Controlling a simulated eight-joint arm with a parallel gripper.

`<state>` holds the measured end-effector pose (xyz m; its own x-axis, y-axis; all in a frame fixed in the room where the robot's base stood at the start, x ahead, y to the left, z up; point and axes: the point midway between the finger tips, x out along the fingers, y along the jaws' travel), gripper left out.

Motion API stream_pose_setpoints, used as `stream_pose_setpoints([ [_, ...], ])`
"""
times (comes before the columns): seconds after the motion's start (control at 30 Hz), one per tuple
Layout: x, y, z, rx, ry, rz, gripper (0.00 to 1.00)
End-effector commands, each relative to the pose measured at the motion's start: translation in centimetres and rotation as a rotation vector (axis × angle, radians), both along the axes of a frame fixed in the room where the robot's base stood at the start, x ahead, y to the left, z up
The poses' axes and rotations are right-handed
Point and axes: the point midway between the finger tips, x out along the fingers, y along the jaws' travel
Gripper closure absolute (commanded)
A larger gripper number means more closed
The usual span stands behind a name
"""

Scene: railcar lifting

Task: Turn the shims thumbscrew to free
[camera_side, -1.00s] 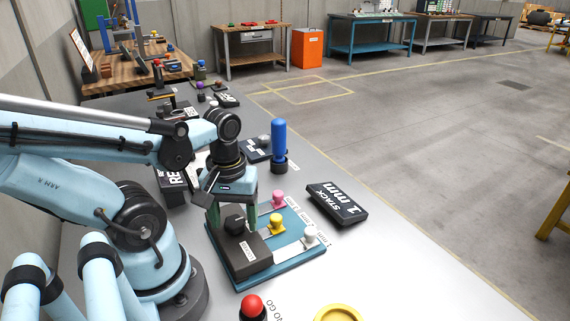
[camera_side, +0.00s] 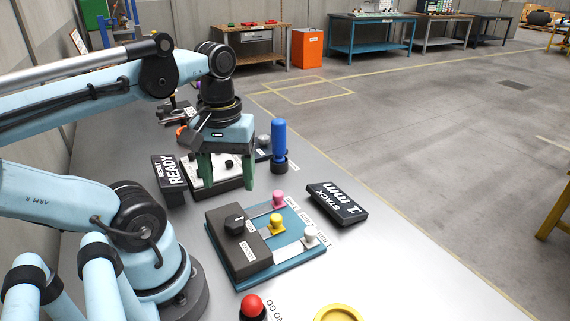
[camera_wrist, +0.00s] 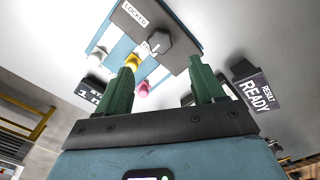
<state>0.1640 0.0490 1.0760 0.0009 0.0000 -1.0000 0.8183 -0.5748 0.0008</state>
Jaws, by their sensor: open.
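The shims thumbscrew is a black knob (camera_side: 236,223) on top of a dark grey block (camera_side: 250,262) at one side of a blue plate (camera_side: 305,258). In the wrist view the knob (camera_wrist: 160,42) shows beside a white tag reading LOCKED (camera_wrist: 134,14); a second tag is partly hidden by it. I cannot tell which setting the knob points to. Pink (camera_side: 278,199), yellow (camera_side: 277,223) and white (camera_side: 310,236) shim knobs stand on the plate. My gripper (camera_side: 227,184) is open and empty, with green fingers pointing down, above and behind the block, clear of the thumbscrew.
A STACK 1 mm display (camera_side: 337,204) lies right of the plate. A RESULT READY display (camera_side: 169,180) and a blue-handled tool (camera_side: 279,145) stand behind it. A red button (camera_side: 252,306) and a yellow ring (camera_side: 339,312) are in front. Bare grey table lies to the right.

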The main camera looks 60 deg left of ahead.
Motion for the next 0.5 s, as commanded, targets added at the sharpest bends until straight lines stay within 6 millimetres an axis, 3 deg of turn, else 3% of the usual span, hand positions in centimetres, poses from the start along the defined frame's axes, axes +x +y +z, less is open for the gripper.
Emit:
stream_pose_setpoints([
  [0.2, 0.0, 0.0, 1.8, 0.0, 0.0, 0.0, 0.32],
  [0.5, 0.0, 0.0, 2.0, 0.0, 0.0, 0.0, 0.32],
])
